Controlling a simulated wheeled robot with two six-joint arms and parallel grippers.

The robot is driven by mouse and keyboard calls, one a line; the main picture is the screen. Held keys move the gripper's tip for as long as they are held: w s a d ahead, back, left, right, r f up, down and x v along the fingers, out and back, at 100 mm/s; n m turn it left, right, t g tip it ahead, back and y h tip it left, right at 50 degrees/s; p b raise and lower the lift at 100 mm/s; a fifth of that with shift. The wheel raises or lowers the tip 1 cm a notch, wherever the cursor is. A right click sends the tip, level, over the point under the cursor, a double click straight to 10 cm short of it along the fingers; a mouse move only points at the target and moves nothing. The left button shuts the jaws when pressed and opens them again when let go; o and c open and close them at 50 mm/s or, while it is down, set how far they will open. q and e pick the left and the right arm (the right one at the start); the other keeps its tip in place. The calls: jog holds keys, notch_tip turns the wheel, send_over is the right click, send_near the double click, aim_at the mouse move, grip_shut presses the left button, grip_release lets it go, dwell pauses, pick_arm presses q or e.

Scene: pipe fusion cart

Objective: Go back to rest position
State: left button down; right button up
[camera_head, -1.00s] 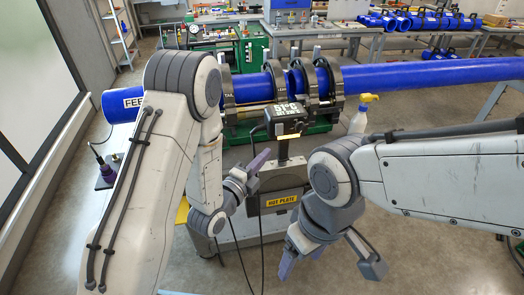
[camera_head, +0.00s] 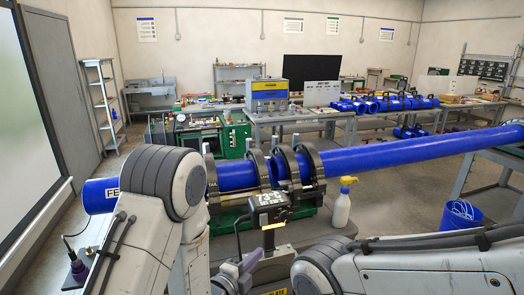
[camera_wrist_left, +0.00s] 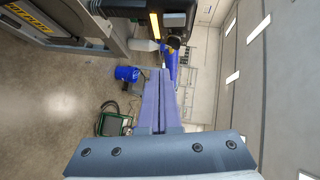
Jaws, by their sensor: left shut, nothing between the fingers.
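My left gripper (camera_head: 250,262) shows at the bottom middle of the head view, just left of the hot plate unit, with its lower part cut off. In the left wrist view its purple fingers (camera_wrist_left: 160,78) lie together with nothing between them. My right arm enters from the lower right of the head view, and its gripper is below the frame. The hot plate unit has a black display box (camera_head: 269,206) reading about 73 °C. The unit also shows at the upper left of the wrist view (camera_wrist_left: 40,22). I cannot tell the gap between gripper and plate.
A long blue pipe (camera_head: 385,155) runs through the dark clamps (camera_head: 285,170) of the fusion cart. A white spray bottle (camera_head: 342,208) stands on the cart's right side. A blue bucket (camera_head: 460,215) is at right. Benches (camera_head: 290,115) line the back.

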pick_arm(q)
jog(key=s+a+n+g+y+b, duration=0.1)
jog(key=s+n+g, duration=0.6)
jog(key=s, duration=0.7)
jog(key=s+a+n+g+y+b, duration=0.1)
jog(key=s+n+g+y+b, duration=0.3)
jog(key=s+n, duration=0.4)
jog(key=s+g+y, duration=0.1)
jog(key=s+g, duration=0.1)
jog(key=s, duration=0.5)
jog(key=shift+a+r+g+y, duration=0.3)
jog(key=shift+r+g, duration=0.05)
jog(key=shift+g, duration=0.05)
